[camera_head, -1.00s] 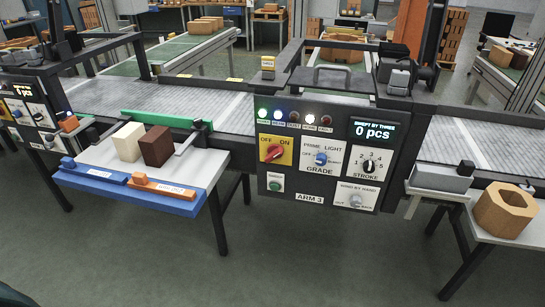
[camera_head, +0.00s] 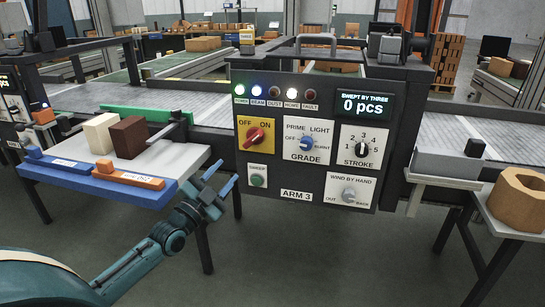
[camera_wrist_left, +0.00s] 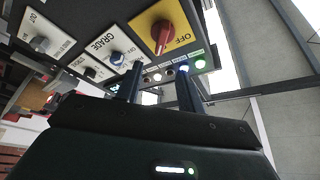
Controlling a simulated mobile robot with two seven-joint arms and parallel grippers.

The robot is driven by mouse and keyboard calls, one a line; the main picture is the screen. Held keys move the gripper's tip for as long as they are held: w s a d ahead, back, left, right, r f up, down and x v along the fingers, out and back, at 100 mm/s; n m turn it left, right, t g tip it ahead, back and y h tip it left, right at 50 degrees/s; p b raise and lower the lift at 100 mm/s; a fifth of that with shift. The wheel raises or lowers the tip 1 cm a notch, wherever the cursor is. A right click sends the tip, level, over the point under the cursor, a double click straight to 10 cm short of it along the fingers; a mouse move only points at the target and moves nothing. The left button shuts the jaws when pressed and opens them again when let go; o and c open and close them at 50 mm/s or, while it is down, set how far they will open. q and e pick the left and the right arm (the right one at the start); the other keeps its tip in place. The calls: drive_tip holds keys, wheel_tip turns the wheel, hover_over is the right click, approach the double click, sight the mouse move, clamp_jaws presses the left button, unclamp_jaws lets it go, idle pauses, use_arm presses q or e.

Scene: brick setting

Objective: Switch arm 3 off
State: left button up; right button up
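The Arm 3 panel (camera_head: 300,190) stands in the middle of the head view. Its red OFF/ON switch (camera_head: 254,137) sits on a yellow plate at upper left, with its handle slanting up toward ON. The switch also shows in the left wrist view (camera_wrist_left: 163,33), beyond the fingers. My right gripper is not in view.
The panel also has a grade knob (camera_head: 305,143), a stroke knob (camera_head: 361,148) and a wind-by-hand knob (camera_head: 348,195). Several lamps are lit, and the display (camera_head: 363,104) reads 0 pcs. A blue-edged shelf (camera_head: 100,190) with cream (camera_head: 99,133) and brown (camera_head: 128,137) blocks lies left.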

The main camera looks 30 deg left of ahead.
sight(252, 141)
use_arm(q)
drive_tip(key=b+x, duration=0.1)
drive_tip(key=x, duration=1.2)
drive_tip(key=shift+a+b, duration=0.1)
drive_tip(key=shift+b, duration=0.25)
clamp_jaws()
